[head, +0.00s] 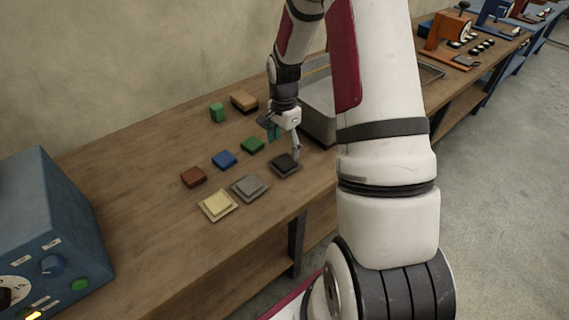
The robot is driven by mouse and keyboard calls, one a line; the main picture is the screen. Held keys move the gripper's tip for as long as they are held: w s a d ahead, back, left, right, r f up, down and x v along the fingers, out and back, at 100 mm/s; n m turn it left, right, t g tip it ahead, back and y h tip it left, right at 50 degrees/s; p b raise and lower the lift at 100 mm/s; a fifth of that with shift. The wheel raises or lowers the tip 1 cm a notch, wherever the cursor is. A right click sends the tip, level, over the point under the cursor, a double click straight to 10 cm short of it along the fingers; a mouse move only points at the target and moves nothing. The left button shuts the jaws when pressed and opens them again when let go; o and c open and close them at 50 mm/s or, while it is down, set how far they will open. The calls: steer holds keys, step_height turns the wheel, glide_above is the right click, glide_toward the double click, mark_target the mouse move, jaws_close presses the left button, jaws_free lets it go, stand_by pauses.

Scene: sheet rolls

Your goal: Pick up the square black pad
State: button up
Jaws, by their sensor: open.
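The square black pad (284,165) lies on the wooden bench, at the right end of the near row of square pads. My gripper (282,145) is open and points down at the pad's far side. One fingertip appears close over the pad's far right edge; I cannot tell whether it touches. The other finger, with a teal part, is to the left, near the green pad. Nothing shows between the fingers. Most of the black pad is visible.
Beside the black pad lie a grey pad (249,188) and a cream pad (218,205). Behind are red (193,177), blue (224,159) and green (252,145) pads. A grey bin (318,118) stands right of my gripper. A blue machine (45,235) is at the left.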

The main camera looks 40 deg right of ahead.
mark_target(285, 162)
steer(key=f, duration=0.5)
steer(key=shift+s+f+p, duration=0.2)
steer(key=shift+s+p, duration=0.05)
steer(key=shift+p, duration=0.15)
steer(key=shift+f, duration=0.6)
steer(key=shift+c, duration=0.5)
steer(key=c, duration=1.2)
